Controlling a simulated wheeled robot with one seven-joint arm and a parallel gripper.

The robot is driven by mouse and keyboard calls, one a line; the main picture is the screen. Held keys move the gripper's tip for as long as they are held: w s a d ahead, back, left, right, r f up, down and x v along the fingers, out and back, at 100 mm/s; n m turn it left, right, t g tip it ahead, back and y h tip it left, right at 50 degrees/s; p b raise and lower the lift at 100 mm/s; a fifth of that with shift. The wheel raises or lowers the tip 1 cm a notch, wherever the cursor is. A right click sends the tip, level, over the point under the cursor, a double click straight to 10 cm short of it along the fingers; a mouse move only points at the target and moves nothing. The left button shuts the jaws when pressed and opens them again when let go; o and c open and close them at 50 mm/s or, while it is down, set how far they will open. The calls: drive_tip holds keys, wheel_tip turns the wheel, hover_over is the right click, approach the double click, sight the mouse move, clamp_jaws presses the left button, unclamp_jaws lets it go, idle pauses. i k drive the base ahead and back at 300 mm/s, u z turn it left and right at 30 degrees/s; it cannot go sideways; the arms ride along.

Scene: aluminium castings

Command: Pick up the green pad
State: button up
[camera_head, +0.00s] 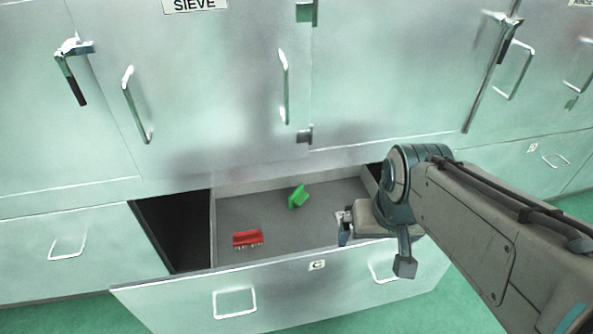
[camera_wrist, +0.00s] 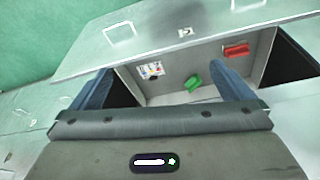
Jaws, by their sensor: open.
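The green pad (camera_head: 298,196) lies on the grey floor of a pulled-out drawer (camera_head: 185,287), towards the back and tilted at an angle. In the wrist view the green pad (camera_wrist: 193,81) shows between my two fingers, nearer the right one, with a gap around it. My gripper (camera_head: 345,228) is at the right part of the drawer, to the right of the pad and apart from it. In the wrist view my gripper (camera_wrist: 163,70) has its dark blue fingers wide apart with nothing held. Its fingertips are partly hidden in the head view.
A red brush (camera_head: 247,238) lies at the drawer's front left. A small card with coloured marks (camera_wrist: 150,70) is in the drawer in the wrist view. Cabinet doors with handles (camera_head: 284,87) rise behind the drawer. The drawer's walls and front panel surround the pad.

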sight(298, 196)
drive_tip(key=u, duration=2.45)
drive_tip(key=k, duration=1.3)
drive_tip(key=z, duration=1.7)
drive_tip(key=i, duration=1)
